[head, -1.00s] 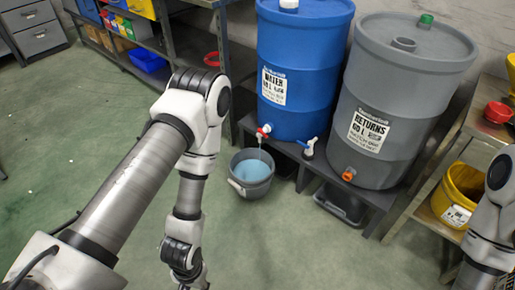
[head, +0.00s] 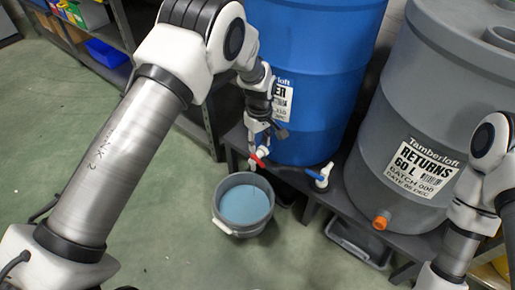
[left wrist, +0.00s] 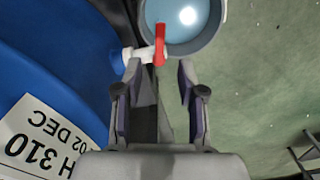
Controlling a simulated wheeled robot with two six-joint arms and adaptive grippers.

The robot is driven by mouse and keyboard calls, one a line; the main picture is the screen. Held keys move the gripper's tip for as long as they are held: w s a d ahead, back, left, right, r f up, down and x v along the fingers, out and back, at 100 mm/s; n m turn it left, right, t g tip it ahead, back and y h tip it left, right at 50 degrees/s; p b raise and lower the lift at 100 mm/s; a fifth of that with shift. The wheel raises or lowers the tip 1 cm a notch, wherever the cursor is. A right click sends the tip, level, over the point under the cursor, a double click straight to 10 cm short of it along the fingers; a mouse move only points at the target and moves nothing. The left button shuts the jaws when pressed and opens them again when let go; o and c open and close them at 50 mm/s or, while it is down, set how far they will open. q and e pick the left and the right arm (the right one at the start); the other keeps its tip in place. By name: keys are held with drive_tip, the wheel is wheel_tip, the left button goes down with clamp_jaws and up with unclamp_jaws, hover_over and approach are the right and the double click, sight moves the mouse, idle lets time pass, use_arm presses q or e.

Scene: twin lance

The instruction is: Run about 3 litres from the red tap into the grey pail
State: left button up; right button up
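The red tap (head: 259,157) sticks out low on the front of the blue barrel (head: 335,60). The grey pail (head: 226,226) stands upright on the floor below it, holding pale blue liquid (head: 245,205) with its surface below the rim. In the left wrist view, the tap's red lever (left wrist: 160,45) lies crosswise to its white body, just beyond my fingertips. My left gripper (left wrist: 157,76) is open and empty, close to the tap; it also shows in the head view (head: 263,138). I cannot make out a stream now. My right gripper is out of view.
A blue-handled tap (head: 320,175) sits right of the red one. A grey returns barrel (head: 425,110) with an orange outlet (head: 381,220) stands at right on the low dark stand (head: 335,203). A dark tray (head: 358,243) lies underneath. The green floor at front is clear.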

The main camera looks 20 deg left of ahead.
sight(260, 161)
use_arm(q)
drive_tip(key=shift+d+f, duration=0.15)
drive_tip(key=shift+f, duration=0.1)
drive_tip(key=shift+s+r, duration=0.15)
wheel_tip(260, 161, down, 7)
drive_tip(key=b, duration=0.3)
clamp_jaws()
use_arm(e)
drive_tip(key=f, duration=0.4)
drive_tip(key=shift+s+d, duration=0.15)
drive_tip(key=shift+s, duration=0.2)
